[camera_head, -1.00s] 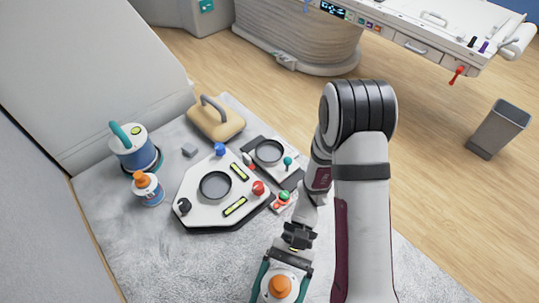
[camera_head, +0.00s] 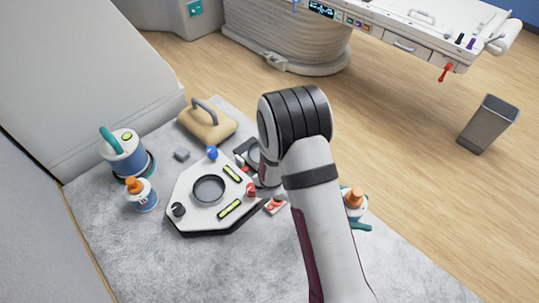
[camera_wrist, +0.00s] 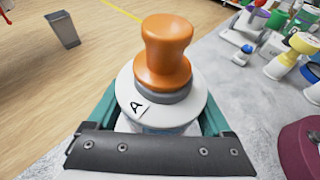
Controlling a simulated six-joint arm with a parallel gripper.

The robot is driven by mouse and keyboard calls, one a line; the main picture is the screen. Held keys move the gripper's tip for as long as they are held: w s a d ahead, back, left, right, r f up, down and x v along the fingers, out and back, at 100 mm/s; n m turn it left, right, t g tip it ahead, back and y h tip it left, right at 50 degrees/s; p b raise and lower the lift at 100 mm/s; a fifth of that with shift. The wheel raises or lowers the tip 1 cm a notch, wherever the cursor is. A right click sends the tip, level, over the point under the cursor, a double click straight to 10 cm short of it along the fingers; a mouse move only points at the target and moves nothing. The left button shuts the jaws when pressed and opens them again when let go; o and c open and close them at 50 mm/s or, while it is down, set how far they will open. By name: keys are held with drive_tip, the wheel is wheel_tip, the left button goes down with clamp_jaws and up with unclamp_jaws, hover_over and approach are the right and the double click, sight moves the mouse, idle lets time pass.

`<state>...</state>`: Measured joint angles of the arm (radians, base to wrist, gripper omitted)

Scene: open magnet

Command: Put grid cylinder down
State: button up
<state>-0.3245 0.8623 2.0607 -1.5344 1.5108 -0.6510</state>
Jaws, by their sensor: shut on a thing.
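A white cylinder (camera_wrist: 182,112) with an orange knob and a letter A on its top is in my gripper (camera_wrist: 155,115). I take it as the grid cylinder; no grid pattern shows from above. Teal fingers close on it from both sides. In the head view the cylinder (camera_head: 355,213) shows to the right of my arm, with a teal finger at its foot. My arm hides most of the gripper there. Grey mat is below the cylinder; I cannot tell whether they touch.
The white board (camera_head: 179,220) with a round recess lies left of my arm. A smaller plate behind it is partly hidden. A blue canister (camera_head: 125,160), a small orange-topped bottle (camera_head: 146,201) and a tan handled block (camera_head: 205,127) stand further left. The right of the grey mat (camera_head: 405,265) is clear.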

drive_tip(key=w+a+r+n+t+y, duration=0.3)
drive_tip(key=w+a+n+t, duration=0.25)
drive_tip(key=w, duration=0.45)
drive_tip(key=w+a+r+n+t+y, duration=0.3)
drive_tip(key=w+a+r+n+t, duration=0.15)
drive_tip(key=w+n+t, duration=0.4)
drive_tip(key=shift+m+g, duration=0.6)
drive_tip(key=shift+g, duration=0.1)
drive_tip(key=w+a+f, duration=0.1)
drive_tip(key=a+f, duration=0.1)
drive_tip(key=a, duration=0.2)
drive_tip(key=w+a+f, duration=0.2)
drive_tip(key=a+f, duration=0.1)
drive_tip(key=w+a+f, duration=0.2)
drive_tip(key=a, duration=0.2)
drive_tip(key=shift+w+a+f, duration=0.2)
drive_tip(key=shift+a+f, duration=0.1)
drive_tip(key=shift+f, duration=2.05)
